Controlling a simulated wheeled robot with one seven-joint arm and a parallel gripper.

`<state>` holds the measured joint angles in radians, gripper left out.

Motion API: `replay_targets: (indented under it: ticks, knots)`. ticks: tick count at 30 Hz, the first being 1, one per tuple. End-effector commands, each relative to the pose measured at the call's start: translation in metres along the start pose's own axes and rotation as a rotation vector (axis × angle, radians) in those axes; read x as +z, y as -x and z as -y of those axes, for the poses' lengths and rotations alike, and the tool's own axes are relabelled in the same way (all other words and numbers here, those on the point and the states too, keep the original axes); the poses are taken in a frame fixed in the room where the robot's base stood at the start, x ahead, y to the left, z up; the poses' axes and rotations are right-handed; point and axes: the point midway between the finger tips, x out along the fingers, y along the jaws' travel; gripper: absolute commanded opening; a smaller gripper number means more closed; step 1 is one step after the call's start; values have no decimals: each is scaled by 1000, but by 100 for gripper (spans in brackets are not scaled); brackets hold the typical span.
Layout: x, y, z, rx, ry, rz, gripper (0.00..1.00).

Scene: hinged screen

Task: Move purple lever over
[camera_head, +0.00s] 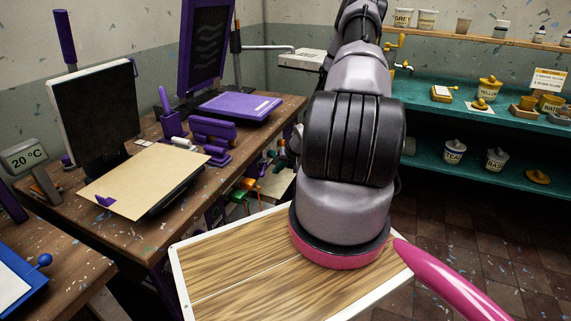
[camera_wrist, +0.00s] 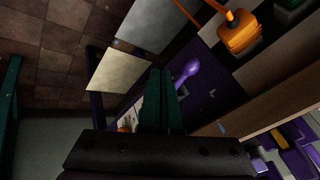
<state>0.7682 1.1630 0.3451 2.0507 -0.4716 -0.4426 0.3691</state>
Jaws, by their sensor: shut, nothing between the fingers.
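In the wrist view a light purple lever (camera_wrist: 187,71) with a rounded end sticks out from a dark purple panel (camera_wrist: 205,88). My gripper (camera_wrist: 161,72) shows there as two dark green fingers side by side, shut and empty. The fingertips are just left of the lever in the picture; I cannot tell whether they touch it. In the head view my arm hides the gripper, and I cannot pick out this lever for sure.
An orange box-shaped handle (camera_wrist: 239,34) is near the lever. In the head view a wooden bench (camera_head: 60,185) carries a dark screen (camera_head: 95,112) and a purple hinged screen (camera_head: 203,45). A wooden board (camera_head: 240,262) with a white rim is in front. Teal shelves (camera_head: 430,165) stand right.

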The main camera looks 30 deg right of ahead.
Motion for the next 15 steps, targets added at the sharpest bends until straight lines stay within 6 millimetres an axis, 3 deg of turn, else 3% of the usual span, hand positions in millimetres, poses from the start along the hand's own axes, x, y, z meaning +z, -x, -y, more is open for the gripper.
replay_targets:
  ticks: [6, 15]
  knots:
    - [1, -13, 20, -1, 2, 0, 0]
    - [2, -15, 24, 0, 1, -1, 0]
